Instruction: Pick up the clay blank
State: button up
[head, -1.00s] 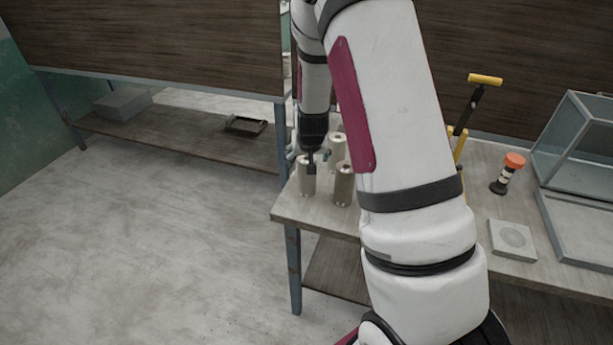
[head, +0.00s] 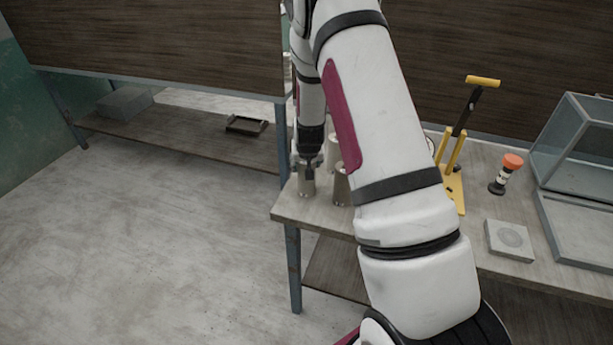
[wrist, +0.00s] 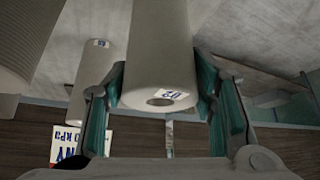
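A pale cylinder, the likely clay blank (head: 307,185), stands upright near the left front corner of the workbench. My gripper (head: 306,170) is low over its top, fingers pointing down. In the wrist view the same blank (wrist: 160,50) lies between the two teal-padded fingers of the gripper (wrist: 160,82). It has a round hole in its near end and a small white label. The pads are very close to its sides; I cannot tell whether they press on it. Which cylinder the task names is not certain from the pictures.
Similar cylinders stand close behind and right, one at the right (head: 342,184) partly hidden by my arm; another shows in the wrist view (wrist: 90,75). A yellow-handled press (head: 455,150), orange-topped tool (head: 506,172), square grey block (head: 510,240) and glass case (head: 580,140) stand farther right.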

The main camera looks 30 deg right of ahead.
jog(key=c, duration=0.9)
grip_shut()
jog(key=shift+r, duration=0.15)
